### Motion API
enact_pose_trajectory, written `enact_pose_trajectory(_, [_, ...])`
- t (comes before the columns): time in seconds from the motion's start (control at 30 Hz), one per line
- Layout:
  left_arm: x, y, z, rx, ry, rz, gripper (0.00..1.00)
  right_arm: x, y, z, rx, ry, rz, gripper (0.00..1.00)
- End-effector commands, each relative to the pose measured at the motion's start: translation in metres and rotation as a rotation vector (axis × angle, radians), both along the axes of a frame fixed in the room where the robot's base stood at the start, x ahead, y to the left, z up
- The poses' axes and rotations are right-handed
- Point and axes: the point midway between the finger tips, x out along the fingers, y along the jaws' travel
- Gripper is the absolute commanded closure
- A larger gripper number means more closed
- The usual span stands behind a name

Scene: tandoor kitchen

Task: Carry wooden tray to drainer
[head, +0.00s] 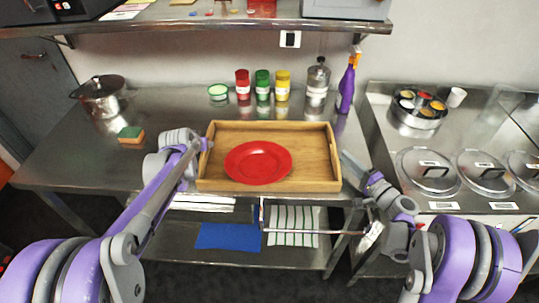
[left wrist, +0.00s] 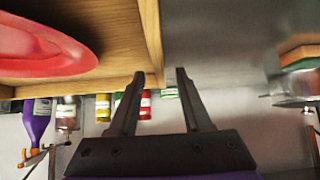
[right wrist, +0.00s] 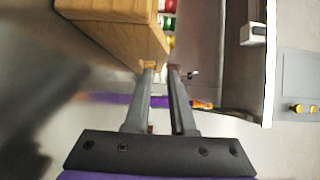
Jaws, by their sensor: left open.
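The wooden tray (head: 318,183) sits on the steel counter with a red plate (head: 258,161) in it. My left gripper (head: 203,143) is at the tray's left side. In the left wrist view its fingers (left wrist: 161,76) are open, with the end of the tray's wall (left wrist: 152,40) by one fingertip. My right gripper (head: 345,158) is at the tray's right side. In the right wrist view its fingertips (right wrist: 160,68) are a small gap apart at the tray's wooden wall (right wrist: 145,38). I cannot tell whether they pinch it.
Behind the tray stand red (head: 242,84), green (head: 262,84) and yellow (head: 282,85) jars, a metal canister (head: 317,82) and a purple spray bottle (head: 346,90). A pot (head: 101,97) and a sponge (head: 131,135) are at left. Lidded pans (head: 428,172) are at right.

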Motion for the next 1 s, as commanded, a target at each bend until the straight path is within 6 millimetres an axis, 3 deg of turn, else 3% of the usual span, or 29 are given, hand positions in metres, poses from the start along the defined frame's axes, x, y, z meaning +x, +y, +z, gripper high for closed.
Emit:
enact_pose_trajectory(0.3, [0.034,0.002,-0.034,0.000,0.000,0.000,0.51,0.038,0.028,0.000,0.000,0.000,0.002,0.77])
enact_pose_trajectory(0.73, [0.040,0.003,-0.040,0.000,0.000,0.000,0.51,0.046,0.033,0.000,0.000,0.000,0.000,0.77])
enact_pose_trajectory(0.77, [0.040,0.003,-0.040,0.000,0.000,0.000,0.53,0.046,0.033,0.000,0.000,0.000,0.000,0.79])
enact_pose_trajectory(0.9, [0.040,0.003,-0.040,0.000,0.000,0.000,0.78,0.046,0.033,0.000,0.000,0.000,0.000,1.00])
enact_pose_trajectory(1.0, [0.040,0.003,-0.040,0.000,0.000,0.000,0.96,0.046,0.033,0.000,0.000,0.000,0.000,1.00])
